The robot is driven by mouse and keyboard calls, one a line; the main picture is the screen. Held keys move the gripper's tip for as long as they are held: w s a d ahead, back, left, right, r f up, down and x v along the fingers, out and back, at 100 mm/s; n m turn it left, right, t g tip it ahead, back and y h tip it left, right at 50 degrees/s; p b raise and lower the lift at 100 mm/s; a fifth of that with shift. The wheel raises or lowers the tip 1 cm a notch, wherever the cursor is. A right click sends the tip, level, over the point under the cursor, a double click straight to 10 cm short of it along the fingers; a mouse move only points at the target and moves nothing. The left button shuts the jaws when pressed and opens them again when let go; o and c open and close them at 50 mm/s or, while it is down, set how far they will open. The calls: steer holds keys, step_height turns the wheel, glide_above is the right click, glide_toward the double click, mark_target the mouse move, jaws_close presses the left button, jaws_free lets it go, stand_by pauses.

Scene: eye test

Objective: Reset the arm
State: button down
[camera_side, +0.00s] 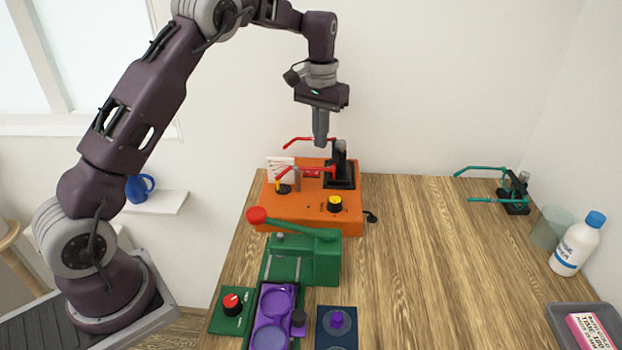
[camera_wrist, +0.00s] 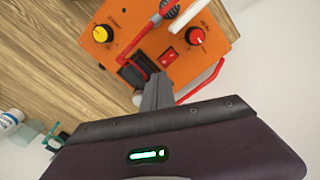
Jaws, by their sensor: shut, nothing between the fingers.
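My gripper (camera_side: 320,140) hangs from my raised arm above the back of the orange box, its fingers pointing down and closed together with nothing between them. In the wrist view the shut fingers (camera_wrist: 157,92) show over the orange box's edge. The orange box (camera_side: 305,214) has a yellow knob (camera_side: 335,204), red handles (camera_side: 309,140) and a black upright part (camera_side: 341,170) on top. I cannot tell from the side view how far the fingertips are from the black part. In the wrist view the box (camera_wrist: 130,24) also shows a red switch (camera_wrist: 168,57).
A green press (camera_side: 318,258) with a red-balled lever stands in front of the box, beside a purple tray (camera_side: 260,318) and a dark blue pad (camera_side: 337,342). A teal-handled device (camera_side: 514,199), white bottle (camera_side: 575,246) and grey bin (camera_side: 558,322) line the right. The table's middle right is clear.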

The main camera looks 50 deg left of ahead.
steer(key=s+d+r+m+t, duration=0.15)
steer(key=s+d+r, duration=0.25)
steer(key=s+r, duration=0.45)
steer(key=s+d+r+t, duration=0.2)
steer(key=s+d+r, duration=0.2)
steer(key=s+r, duration=0.4)
steer(key=s+d+f+t, duration=0.1)
steer(key=s+d+f, duration=0.1)
steer(key=s, duration=0.7)
steer(key=s+d+f+m+t, duration=0.1)
steer(key=s+d+f, duration=0.1)
steer(key=s, duration=0.7)
steer(key=shift+s+f, duration=0.15)
steer(key=shift+f, duration=0.6)
steer(key=shift+d+m, duration=0.1)
steer(key=shift+m, duration=0.15)
